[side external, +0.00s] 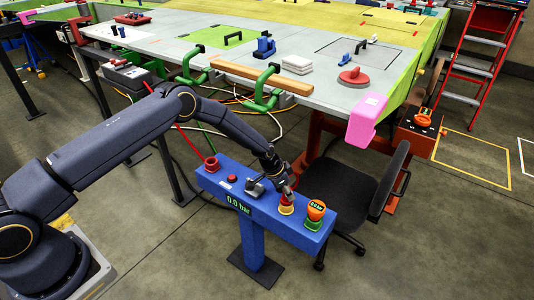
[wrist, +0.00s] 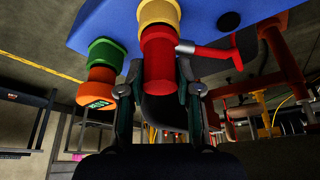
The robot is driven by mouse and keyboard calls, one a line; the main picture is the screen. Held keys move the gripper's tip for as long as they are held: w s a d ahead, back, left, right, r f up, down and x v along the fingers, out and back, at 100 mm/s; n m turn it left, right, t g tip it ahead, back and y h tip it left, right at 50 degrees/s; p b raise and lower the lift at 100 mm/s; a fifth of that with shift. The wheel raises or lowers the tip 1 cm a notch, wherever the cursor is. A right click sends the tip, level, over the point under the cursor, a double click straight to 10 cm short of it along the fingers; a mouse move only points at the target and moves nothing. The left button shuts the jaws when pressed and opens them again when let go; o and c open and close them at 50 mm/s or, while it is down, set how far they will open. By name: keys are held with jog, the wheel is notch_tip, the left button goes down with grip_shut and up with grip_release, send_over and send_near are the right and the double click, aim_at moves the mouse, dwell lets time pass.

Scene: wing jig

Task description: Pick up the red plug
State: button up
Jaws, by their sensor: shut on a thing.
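The red plug (wrist: 158,60) is a red cylinder with a red side arm joined by a silver piece, pointing right in the wrist view. It sits at the yellow socket (wrist: 158,12), in line with it and with no gap that I can see. My gripper (wrist: 160,90) has one finger on each side of the plug and is shut on it. In the side view my gripper (side external: 285,188) reaches down onto the plug above the yellow socket (side external: 286,210) on the blue stand (side external: 262,207). The plug's far side is hidden.
An orange gauge (side external: 316,210) on a green base stands close to the right of the plug. A grey lever fitting (side external: 255,188), a red button (side external: 232,178) and a red socket (side external: 211,163) lie to the left. A black chair (side external: 345,190) stands behind the stand.

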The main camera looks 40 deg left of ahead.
grip_shut()
jog(key=shift+r, duration=0.5)
notch_tip(320, 180, up, 3)
jog(key=shift+f, duration=0.2)
jog(key=s+a+r, duration=0.2)
jog(key=s+r, duration=1)
jog(key=s, duration=0.1)
jog(key=shift+s+a+r, duration=0.2)
jog(key=shift+s+r, duration=0.05)
jog(key=shift+s, duration=0.15)
